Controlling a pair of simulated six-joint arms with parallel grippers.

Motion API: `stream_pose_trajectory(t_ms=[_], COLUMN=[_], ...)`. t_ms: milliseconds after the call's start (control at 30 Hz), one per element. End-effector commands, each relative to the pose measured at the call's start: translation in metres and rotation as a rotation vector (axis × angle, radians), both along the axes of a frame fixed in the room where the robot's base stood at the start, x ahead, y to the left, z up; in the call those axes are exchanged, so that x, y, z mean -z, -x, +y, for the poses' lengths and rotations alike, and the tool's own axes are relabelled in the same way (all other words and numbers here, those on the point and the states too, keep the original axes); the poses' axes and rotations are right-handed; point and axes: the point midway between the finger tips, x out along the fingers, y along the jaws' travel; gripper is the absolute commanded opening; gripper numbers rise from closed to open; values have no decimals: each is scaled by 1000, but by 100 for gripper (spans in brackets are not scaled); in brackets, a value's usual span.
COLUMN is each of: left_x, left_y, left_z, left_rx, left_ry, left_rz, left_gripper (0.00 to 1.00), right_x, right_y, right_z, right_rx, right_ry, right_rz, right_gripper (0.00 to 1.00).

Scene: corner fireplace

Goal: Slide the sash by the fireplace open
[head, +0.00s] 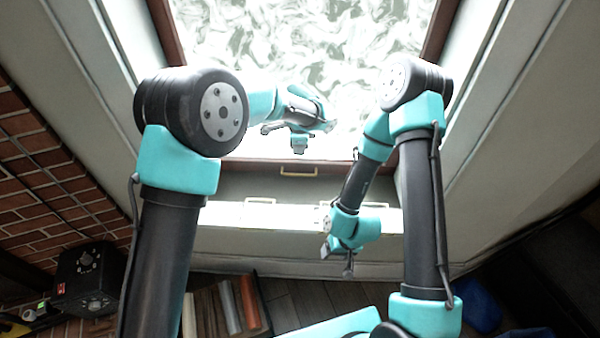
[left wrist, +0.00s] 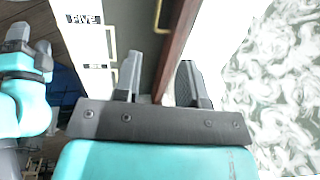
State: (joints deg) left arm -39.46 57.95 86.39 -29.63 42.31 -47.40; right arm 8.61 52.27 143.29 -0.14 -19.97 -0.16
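The sash is a swirled, bright glass pane (head: 300,45) in a red-brown frame, with its bottom rail (head: 235,164) above a pale panel. A brass handle (head: 299,172) is on that rail; it also shows at the top of the left wrist view (left wrist: 160,16). My left gripper (head: 298,128) is in front of the lower glass. In the left wrist view its fingers (left wrist: 160,78) are apart and empty, with the brown rail (left wrist: 178,45) showing between them; the handle is beyond the tips. My right gripper (head: 337,260) hangs lower, in front of the sill area; its opening is unclear.
Two more handles, left (head: 261,200) and right (head: 327,203), are on the white strip below the sash. A brick wall (head: 45,170) and a black box with knobs (head: 88,280) are at left. Books (head: 232,307) stand on the floor below. A blue object (head: 478,303) lies at lower right.

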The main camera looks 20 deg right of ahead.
Motion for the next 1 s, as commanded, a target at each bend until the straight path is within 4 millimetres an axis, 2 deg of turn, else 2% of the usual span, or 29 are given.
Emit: stream_pose_trajectory(t_ms=[267, 467, 1000], left_x=[2, 15, 102], left_y=[0, -3, -18], left_z=[1, 0, -5], left_rx=[-3, -4, -5], left_ry=[1, 1, 2], left_rz=[1, 1, 3], left_gripper=[38, 38, 38], right_x=[0, 0, 0], right_y=[0, 0, 0], right_z=[0, 0, 0], right_rx=[0, 0, 0], right_ry=[0, 0, 0], right_rz=[0, 0, 0], right_gripper=[61, 61, 61])
